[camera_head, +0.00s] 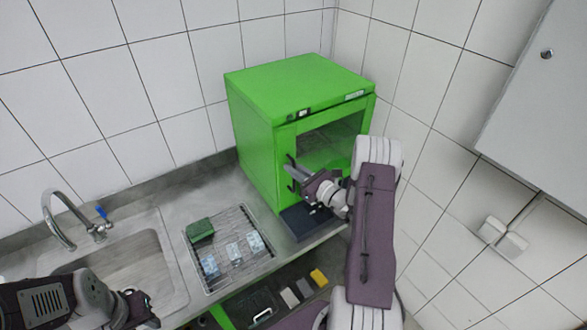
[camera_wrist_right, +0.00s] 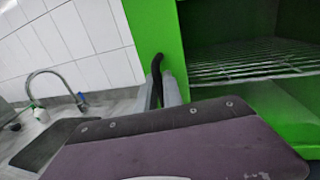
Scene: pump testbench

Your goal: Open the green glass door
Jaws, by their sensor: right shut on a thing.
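The green cabinet (camera_head: 262,100) stands in the back corner of the counter. Its glass door (camera_head: 325,142) faces me, and a wire shelf (camera_wrist_right: 255,60) shows behind it in the right wrist view. The door looks closed in the head view, but a small gap would be hard to see. A black handle (camera_head: 291,160) is on the door's left side; it also shows in the right wrist view (camera_wrist_right: 157,72). My right gripper (camera_head: 292,174) is shut on the handle. My left gripper (camera_head: 145,308) is low at the left, far from the cabinet; its jaws are unclear.
A sink (camera_head: 125,265) with a curved tap (camera_head: 52,215) is at the left. A wire rack (camera_head: 230,275) holds a green sponge (camera_head: 201,230) and several pale blue packets. A dark tray (camera_head: 305,225) lies before the cabinet. A grey wall cabinet (camera_head: 540,110) hangs at the right.

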